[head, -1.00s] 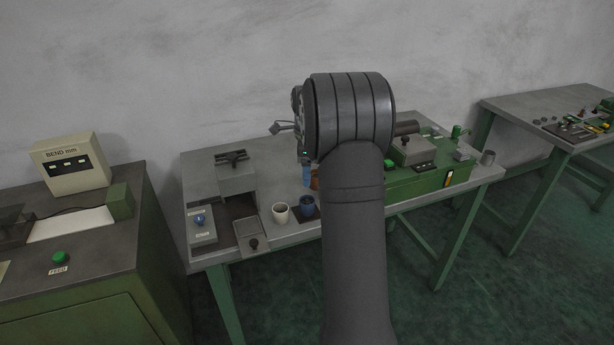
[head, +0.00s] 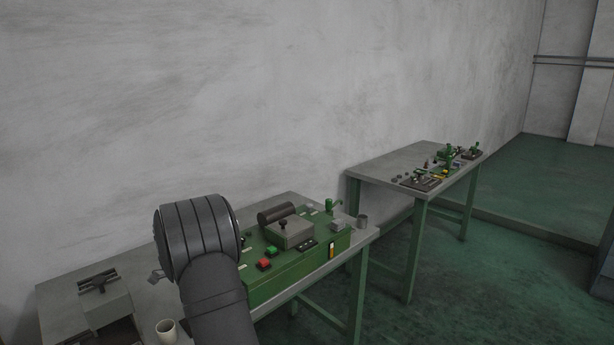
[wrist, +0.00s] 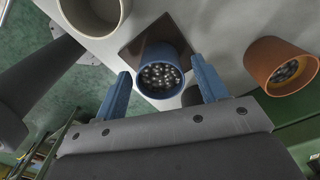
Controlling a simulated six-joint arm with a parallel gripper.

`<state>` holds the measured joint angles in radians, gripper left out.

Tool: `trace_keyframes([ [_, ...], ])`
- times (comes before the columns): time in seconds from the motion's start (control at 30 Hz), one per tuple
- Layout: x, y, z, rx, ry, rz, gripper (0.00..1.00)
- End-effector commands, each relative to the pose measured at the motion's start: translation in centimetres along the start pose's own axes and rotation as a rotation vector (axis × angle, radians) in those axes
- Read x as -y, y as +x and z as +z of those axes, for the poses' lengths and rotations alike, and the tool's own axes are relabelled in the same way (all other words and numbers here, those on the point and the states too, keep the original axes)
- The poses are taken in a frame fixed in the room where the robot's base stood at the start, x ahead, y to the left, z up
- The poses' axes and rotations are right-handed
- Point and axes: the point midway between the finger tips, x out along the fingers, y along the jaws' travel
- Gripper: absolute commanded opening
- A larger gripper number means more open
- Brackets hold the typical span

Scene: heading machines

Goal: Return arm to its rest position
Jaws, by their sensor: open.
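My arm (head: 205,262) rises at the lower left of the head view, and its bulk hides my gripper there. In the wrist view my gripper (wrist: 160,88) shows two blue fingers spread apart. A blue cup (wrist: 160,76) of small metal balls stands between and beyond the fingertips, on a dark square plate (wrist: 133,48). I cannot tell the exact gap between fingers and cup. The gripper holds nothing that I can see.
A white cup (wrist: 97,12) and an orange cup (wrist: 282,66) with balls stand either side of the blue one. A green machine (head: 290,265) with red and green buttons is right of my arm. A second bench (head: 385,165) stands farther right.

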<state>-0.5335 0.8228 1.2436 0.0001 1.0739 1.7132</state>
Motion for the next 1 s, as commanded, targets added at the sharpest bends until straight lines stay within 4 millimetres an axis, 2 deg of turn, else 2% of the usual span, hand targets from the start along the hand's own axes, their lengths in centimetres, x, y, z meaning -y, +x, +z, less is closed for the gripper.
trace_keyframes([
  [0.03,-0.1,1.0,0.0,0.0,0.0,0.002,0.66],
  [0.1,0.1,-0.8,0.0,0.001,0.0,-0.005,0.66],
  [0.2,0.1,-2.1,0.0,0.001,0.0,-0.004,0.66],
  [0.43,0.0,-3.4,0.0,0.001,0.0,-0.001,0.66],
  [0.8,0.0,-3.4,0.0,0.001,0.0,0.0,0.66],
  [1.0,0.0,-1.4,0.0,0.0,0.0,0.002,0.66],
])
